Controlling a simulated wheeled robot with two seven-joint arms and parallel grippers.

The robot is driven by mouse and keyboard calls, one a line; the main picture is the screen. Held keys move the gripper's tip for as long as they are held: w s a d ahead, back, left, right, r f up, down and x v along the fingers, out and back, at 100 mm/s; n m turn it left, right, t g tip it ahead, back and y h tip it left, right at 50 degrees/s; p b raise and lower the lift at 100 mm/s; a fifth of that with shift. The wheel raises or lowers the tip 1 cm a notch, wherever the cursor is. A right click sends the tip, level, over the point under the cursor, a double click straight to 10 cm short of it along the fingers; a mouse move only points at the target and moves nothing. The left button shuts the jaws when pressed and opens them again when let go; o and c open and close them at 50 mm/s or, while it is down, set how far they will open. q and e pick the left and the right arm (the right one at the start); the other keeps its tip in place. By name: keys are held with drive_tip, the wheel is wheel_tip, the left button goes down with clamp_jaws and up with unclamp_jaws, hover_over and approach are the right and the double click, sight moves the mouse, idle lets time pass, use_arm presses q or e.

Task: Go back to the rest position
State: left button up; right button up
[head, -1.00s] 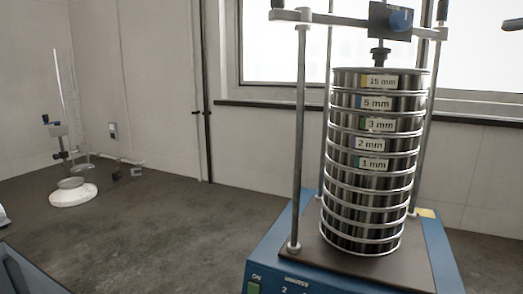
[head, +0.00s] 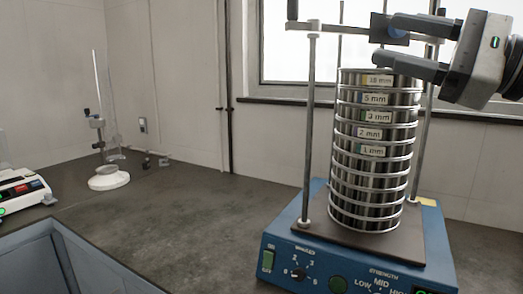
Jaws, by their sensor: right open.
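The sieve shaker (head: 345,268) stands on the bench with a blue base, a dark plate, upright rods and a top crossbar. A stack of several round metal sieves (head: 368,190) stands upright on its plate, with labels such as 5 mm, 3 mm, 2 mm and 1 mm. My right gripper (head: 382,42) comes in from the upper right. Its two fingers are apart, one by the crossbar and one just above the stack's top in the picture. I cannot tell whether they touch anything. They hide part of the clamp. My left gripper is not in view.
A white device with buttons (head: 22,190) stands at the left edge. A glass column on a white round base (head: 109,180) stands behind it. A blue-grey open container or edge (head: 60,240) is at the lower left. The bench (head: 190,215) between is clear.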

drive_tip(key=w+d+f+n+t+h, duration=0.1)
drive_tip(key=d+f+n+t+h, duration=0.1)
drive_tip(key=f+n+h, duration=0.6)
drive_tip(key=w+d+f+n+t+h, duration=0.1)
drive_tip(key=w+f+n+t+h, duration=0.2)
drive_tip(key=f+n, duration=0.85)
drive_tip(key=d+f+n+t+h, duration=0.2)
drive_tip(key=f+n+h, duration=0.5)
drive_tip(key=f+n, duration=0.3)
drive_tip(key=s+f+m+g, duration=0.4)
drive_tip(key=f, duration=0.5)
drive_tip(key=s+f+m+g, duration=0.3)
drive_tip(key=s+f, duration=0.1)
drive_tip(key=f, duration=0.4)
drive_tip(key=s+a+f+m+g+y, duration=0.1)
drive_tip(key=s+a+f+m+g, duration=0.1)
drive_tip(key=s+f+g, duration=0.5)
drive_tip(key=s+a+f+m+g+y, duration=0.15)
drive_tip(key=s+f, duration=0.25)
drive_tip(key=s, duration=0.7)
drive_tip(key=w+a+f+t+y, duration=0.2)
drive_tip(key=w+a+f+t, duration=0.4)
drive_tip(key=w, duration=0.1)
drive_tip(key=shift+a+f+t, duration=0.25)
drive_tip(key=shift+t, duration=0.1)
